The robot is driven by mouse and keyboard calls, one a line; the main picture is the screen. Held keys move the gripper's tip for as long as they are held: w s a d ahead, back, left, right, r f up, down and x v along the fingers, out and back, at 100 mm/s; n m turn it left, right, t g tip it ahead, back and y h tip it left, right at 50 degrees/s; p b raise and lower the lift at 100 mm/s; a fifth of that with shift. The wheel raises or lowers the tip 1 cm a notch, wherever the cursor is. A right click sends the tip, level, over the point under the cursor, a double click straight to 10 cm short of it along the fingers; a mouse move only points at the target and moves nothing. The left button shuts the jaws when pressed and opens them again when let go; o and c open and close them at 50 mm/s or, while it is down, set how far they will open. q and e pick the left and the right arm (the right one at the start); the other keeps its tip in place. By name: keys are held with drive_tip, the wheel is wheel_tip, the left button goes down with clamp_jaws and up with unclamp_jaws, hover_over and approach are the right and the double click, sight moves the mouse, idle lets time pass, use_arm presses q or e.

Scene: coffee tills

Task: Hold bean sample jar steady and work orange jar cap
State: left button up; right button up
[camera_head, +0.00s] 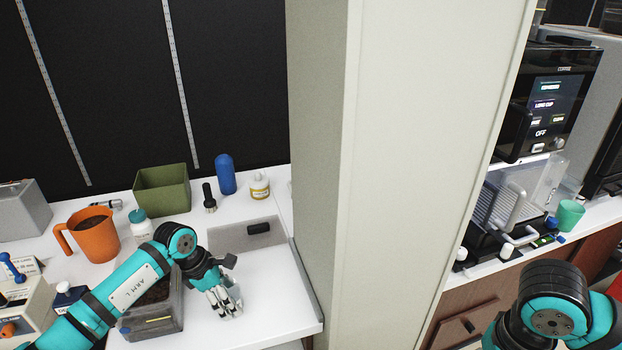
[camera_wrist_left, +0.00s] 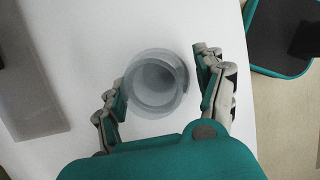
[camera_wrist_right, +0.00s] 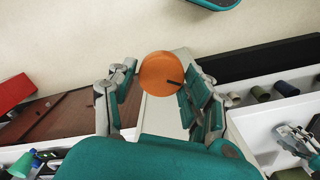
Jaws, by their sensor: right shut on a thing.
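The bean sample jar (camera_wrist_left: 153,82) shows in the left wrist view as a clear, round, open-topped vessel on the white counter. My left gripper (camera_wrist_left: 161,68) is open around it, one finger on each side. The left finger looks close to the wall, and a small gap shows at the right finger. In the head view my left gripper (camera_head: 222,296) is low over the counter and hides most of the jar. The orange cap (camera_wrist_right: 160,74) is between the fingers of my right gripper (camera_wrist_right: 158,80), which is shut on it, away from the jar. My right fingers are outside the head view.
A tall pale pillar (camera_head: 400,170) stands between the left counter and the coffee machine (camera_head: 545,105). The counter's front right is clear.

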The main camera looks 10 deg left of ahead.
use_arm(q)
drive_tip(key=shift+o, duration=0.3)
drive_tip(key=shift+r, duration=0.1)
drive_tip(key=v, duration=1.1)
drive_tip(key=shift+a+r, duration=0.15)
drive_tip(key=shift+r, duration=0.25)
